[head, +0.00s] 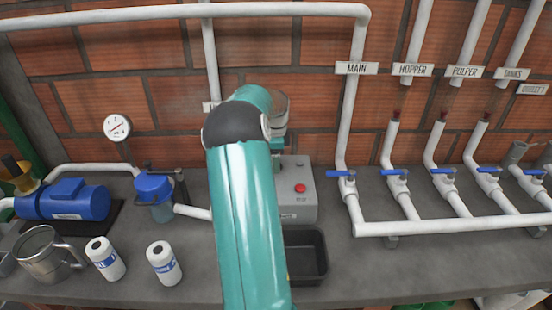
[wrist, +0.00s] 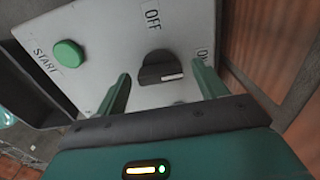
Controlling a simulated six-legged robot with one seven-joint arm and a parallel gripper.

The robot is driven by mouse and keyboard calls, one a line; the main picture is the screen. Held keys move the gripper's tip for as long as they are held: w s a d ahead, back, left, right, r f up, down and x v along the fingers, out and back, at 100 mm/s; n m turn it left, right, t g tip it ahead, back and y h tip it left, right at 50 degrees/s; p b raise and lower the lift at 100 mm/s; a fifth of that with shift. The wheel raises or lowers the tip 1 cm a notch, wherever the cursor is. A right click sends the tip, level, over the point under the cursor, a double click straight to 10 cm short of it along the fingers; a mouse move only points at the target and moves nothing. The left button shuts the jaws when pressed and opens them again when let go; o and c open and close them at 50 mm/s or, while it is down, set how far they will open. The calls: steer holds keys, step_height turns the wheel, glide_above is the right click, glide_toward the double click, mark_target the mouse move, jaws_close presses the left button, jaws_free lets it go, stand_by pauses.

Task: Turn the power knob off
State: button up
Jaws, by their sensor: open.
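The power knob (wrist: 158,69) is black with a white pointer line and sits on a grey panel (wrist: 100,25). Its line points to the right in the wrist view, while the OFF label (wrist: 152,18) is above it. A partly cut-off label (wrist: 203,56) is to its right. My gripper (wrist: 160,72) is open, with one green finger on each side of the knob. I cannot tell whether the fingers touch it. In the head view, the grey control box (head: 299,206) shows beside my arm; the knob and my fingers are hidden there.
A green START button (wrist: 68,53) is left of the knob. The box also has a red button (head: 300,188). A black tray (head: 317,262) lies in front of the box. Pipes with blue-handled valves (head: 341,174) stand at right; a blue pump (head: 75,202) is at left.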

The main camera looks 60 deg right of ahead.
steer(key=c, duration=1)
steer(key=shift+n, duration=0.3)
steer(key=n, duration=0.8)
steer(key=shift+n, duration=0.4)
steer(key=n, duration=0.4)
steer(key=shift+n, duration=2.3)
steer(key=o, duration=1)
